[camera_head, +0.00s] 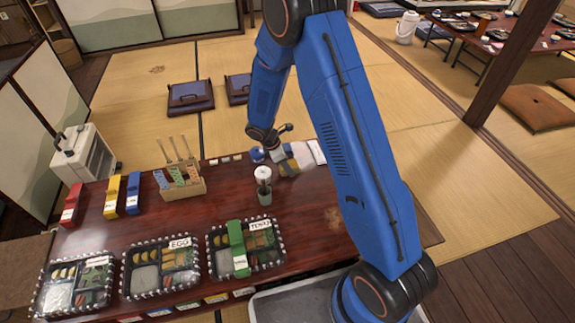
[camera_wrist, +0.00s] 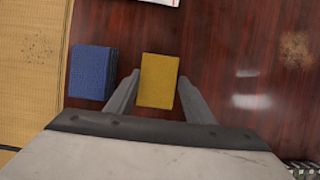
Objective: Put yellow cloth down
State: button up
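The yellow cloth (camera_wrist: 159,80) is a flat folded block in the middle of the wrist view. My gripper (camera_wrist: 159,76) has one fingertip at each side of it, with no clear gap at the tips, so it looks shut on the cloth. The cloth is at or just above the dark red table; I cannot tell if it touches. In the head view my gripper (camera_head: 288,160) is at the table's far edge, and the cloth is partly hidden by it.
A blue cloth (camera_wrist: 91,73) lies just left of the yellow one, near the table edge (camera_wrist: 66,45). A lidded cup (camera_head: 264,187) stands close by in the head view. Bento boxes (camera_head: 160,268) line the near side. The table (camera_wrist: 225,60) right of the yellow cloth is clear.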

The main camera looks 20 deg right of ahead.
jog(key=shift+w, duration=0.15)
jog(key=shift+r, duration=0.15)
jog(key=v, duration=1.2)
jog(key=s+d+r+m+t+y, duration=0.1)
jog(key=s+d+r+m, duration=0.5)
jog(key=r, duration=0.5)
jog(key=s+d+r+m+t+y, duration=0.1)
jog(key=s+d+r+m, duration=0.2)
jog(key=s+r, duration=0.6)
jog(key=s+d+r+m+t+y, duration=0.1)
jog(key=s+r+m, duration=0.3)
jog(key=s, duration=0.6)
jog(key=s+d+r+m+t+y, duration=0.1)
jog(key=s+r+m, duration=0.3)
jog(key=s, duration=0.7)
jog(key=shift+d+m+t+y, duration=0.3)
jog(key=shift+d+m+t, duration=0.15)
jog(key=shift+d, duration=0.25)
